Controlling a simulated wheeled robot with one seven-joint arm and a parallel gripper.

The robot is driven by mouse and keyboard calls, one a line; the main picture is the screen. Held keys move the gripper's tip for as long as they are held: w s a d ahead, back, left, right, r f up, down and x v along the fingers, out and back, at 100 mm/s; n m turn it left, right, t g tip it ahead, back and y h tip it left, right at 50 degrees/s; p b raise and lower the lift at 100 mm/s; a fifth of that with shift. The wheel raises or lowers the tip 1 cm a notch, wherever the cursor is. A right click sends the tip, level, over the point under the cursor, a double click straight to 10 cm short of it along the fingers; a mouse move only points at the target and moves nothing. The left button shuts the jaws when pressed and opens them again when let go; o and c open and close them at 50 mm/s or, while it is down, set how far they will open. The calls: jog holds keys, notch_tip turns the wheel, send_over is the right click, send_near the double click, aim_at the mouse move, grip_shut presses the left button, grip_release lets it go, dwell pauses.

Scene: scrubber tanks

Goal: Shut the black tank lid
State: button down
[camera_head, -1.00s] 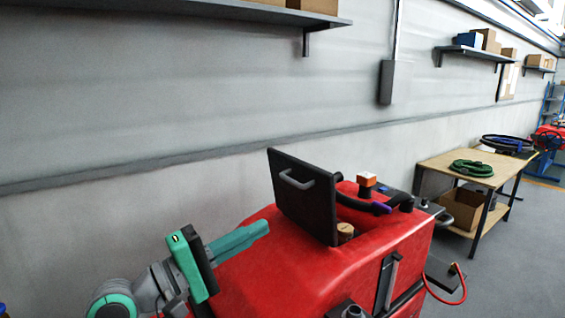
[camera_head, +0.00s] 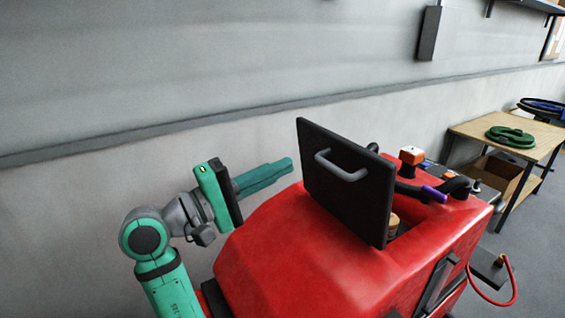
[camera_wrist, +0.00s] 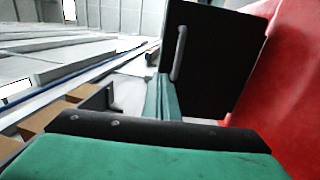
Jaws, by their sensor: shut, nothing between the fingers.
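The black tank lid (camera_head: 347,187) stands open and upright on top of the red scrubber (camera_head: 300,240). A grey bar handle (camera_head: 341,166) is on its face toward me. My gripper (camera_head: 289,165) is to the left of the lid in the head view, with its green fingers closed together and pointing at it. A gap shows between the fingertips and the lid. In the wrist view the lid (camera_wrist: 205,65) and its handle (camera_wrist: 179,53) lie just beyond my gripper (camera_wrist: 163,82). The tank opening is mostly hidden behind the lid.
Behind the lid are an orange-topped knob (camera_head: 412,156) and a black hose (camera_head: 425,190) with a purple part. A grey wall runs behind the scrubber. A wooden bench (camera_head: 510,137) with a green coiled hose (camera_head: 510,137) stands at the right.

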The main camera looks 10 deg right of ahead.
aim_at(338, 141)
jog(key=x, duration=1.1)
jog(key=shift+w+d+r, duration=0.1)
jog(key=shift+d, duration=0.3)
jog(key=shift+d, duration=0.1)
